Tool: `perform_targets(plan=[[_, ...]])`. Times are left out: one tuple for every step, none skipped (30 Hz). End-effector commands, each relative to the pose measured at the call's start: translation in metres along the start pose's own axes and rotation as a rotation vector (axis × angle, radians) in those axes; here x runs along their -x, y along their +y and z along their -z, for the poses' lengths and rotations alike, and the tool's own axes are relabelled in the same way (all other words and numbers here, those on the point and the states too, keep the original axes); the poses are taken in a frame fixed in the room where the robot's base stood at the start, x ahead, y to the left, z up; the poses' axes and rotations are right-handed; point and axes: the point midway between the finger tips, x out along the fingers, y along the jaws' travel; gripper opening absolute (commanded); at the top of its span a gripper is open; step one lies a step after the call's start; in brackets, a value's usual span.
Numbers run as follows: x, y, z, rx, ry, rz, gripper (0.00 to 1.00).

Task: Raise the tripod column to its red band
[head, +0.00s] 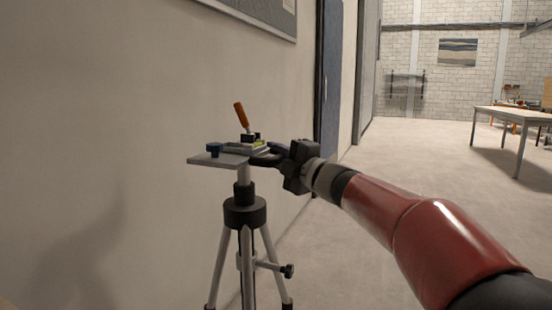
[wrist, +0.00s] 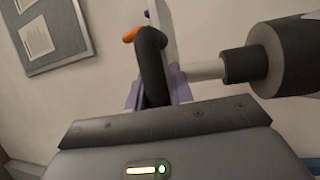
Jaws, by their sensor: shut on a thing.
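The tripod (head: 245,213) stands by the wall with a flat grey plate (head: 205,160) on top. A short silver piece of its column (head: 243,190) shows between the plate and the black collar; it also shows in the wrist view (wrist: 205,69). I see no red band in either view. My gripper (head: 268,157) reaches in from the right at the plate's height. In the wrist view its purple fingers (wrist: 157,94) are shut on a black curved handle (wrist: 152,62) beside the plate. An orange-handled lever (head: 240,115) stands tilted on the plate.
A dark side knob (head: 288,271) sticks out from the tripod below the collar. The wall (head: 120,130) is close behind. A table (head: 513,118) stands far right, with open floor before it.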

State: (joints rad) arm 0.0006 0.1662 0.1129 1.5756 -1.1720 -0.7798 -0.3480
Motion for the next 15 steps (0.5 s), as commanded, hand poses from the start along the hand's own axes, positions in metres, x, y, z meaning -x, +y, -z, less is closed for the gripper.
perform_targets(plan=[[-0.003,0.029,0.003,0.000,0.001,-0.018,0.00],[-0.004,0.034,0.003,-0.001,0.001,-0.018,0.00],[-0.005,0.040,0.004,-0.001,0.001,-0.018,0.00],[-0.005,0.043,0.004,-0.001,0.001,-0.018,0.00],[-0.006,0.046,0.004,-0.001,0.001,-0.018,0.00],[-0.006,0.048,0.004,-0.001,0.001,-0.018,0.00],[-0.006,0.048,0.004,-0.001,0.001,-0.018,0.00],[-0.006,0.048,0.004,-0.001,0.001,-0.018,0.00],[-0.006,0.047,0.004,-0.001,0.001,-0.018,0.00],[-0.006,0.046,0.004,-0.001,0.001,-0.018,0.00],[-0.006,0.046,0.004,-0.001,0.001,-0.018,0.00],[-0.006,0.046,0.004,-0.001,0.002,-0.018,0.00],[-0.006,0.046,0.004,-0.001,0.002,-0.018,0.00],[-0.006,0.046,0.004,0.000,0.002,-0.018,0.00],[-0.006,0.046,0.004,0.000,0.002,-0.018,0.00]])
